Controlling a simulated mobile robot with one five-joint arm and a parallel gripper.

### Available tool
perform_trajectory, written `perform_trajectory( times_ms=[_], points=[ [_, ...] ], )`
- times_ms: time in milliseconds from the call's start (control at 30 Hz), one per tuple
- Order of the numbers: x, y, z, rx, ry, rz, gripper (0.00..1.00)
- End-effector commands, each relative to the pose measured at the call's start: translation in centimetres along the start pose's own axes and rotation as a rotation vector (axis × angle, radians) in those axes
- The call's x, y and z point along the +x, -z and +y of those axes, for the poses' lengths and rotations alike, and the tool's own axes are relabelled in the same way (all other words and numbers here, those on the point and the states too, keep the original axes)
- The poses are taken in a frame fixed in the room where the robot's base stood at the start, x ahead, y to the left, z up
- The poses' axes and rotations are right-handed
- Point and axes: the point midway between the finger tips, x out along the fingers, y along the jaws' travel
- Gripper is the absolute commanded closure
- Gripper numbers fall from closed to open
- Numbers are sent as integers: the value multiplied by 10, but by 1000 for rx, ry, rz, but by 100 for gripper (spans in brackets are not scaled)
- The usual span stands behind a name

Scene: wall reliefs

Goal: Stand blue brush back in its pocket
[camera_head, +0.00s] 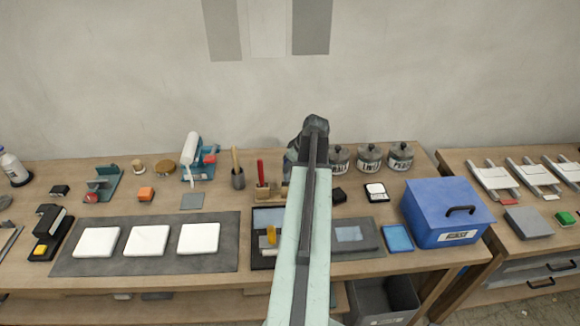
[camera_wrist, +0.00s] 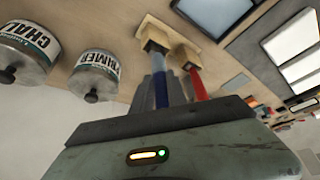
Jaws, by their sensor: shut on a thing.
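My gripper (camera_wrist: 162,88) is shut on the blue handle of the blue brush (camera_wrist: 161,93) in the wrist view. The brush's pale lower part meets a wooden pocket block (camera_wrist: 153,40); whether it is fully seated in the pocket I cannot tell. The red brush (camera_wrist: 196,84) stands right beside it in a similar wooden pocket. In the head view the red brush (camera_head: 260,172) stands upright in the wooden holder (camera_head: 263,193). My arm hides the blue brush and most of the gripper there.
Lidded jars (camera_head: 370,157) stand just right of my arm, and the primer jar (camera_wrist: 97,72) is close in the wrist view. A cup with a wooden-handled tool (camera_head: 238,178) stands left of the red brush. A blue box (camera_head: 445,205) is farther right.

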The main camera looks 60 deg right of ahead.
Motion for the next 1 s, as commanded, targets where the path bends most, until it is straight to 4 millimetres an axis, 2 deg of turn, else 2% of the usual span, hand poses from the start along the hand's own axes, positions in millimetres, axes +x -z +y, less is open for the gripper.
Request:
perform_trajectory(
  times_ms=[533,833,867,900,933,1000],
  points=[
    [14,-6,0,-1,0,0,100],
    [14,-6,-1,-1,1,0,100],
    [14,-6,-1,-1,1,0,76],
    [14,-6,-1,-1,1,0,65],
    [14,-6,-1,-1,1,0,56],
    [14,-6,-1,-1,1,0,56]
  ],
)
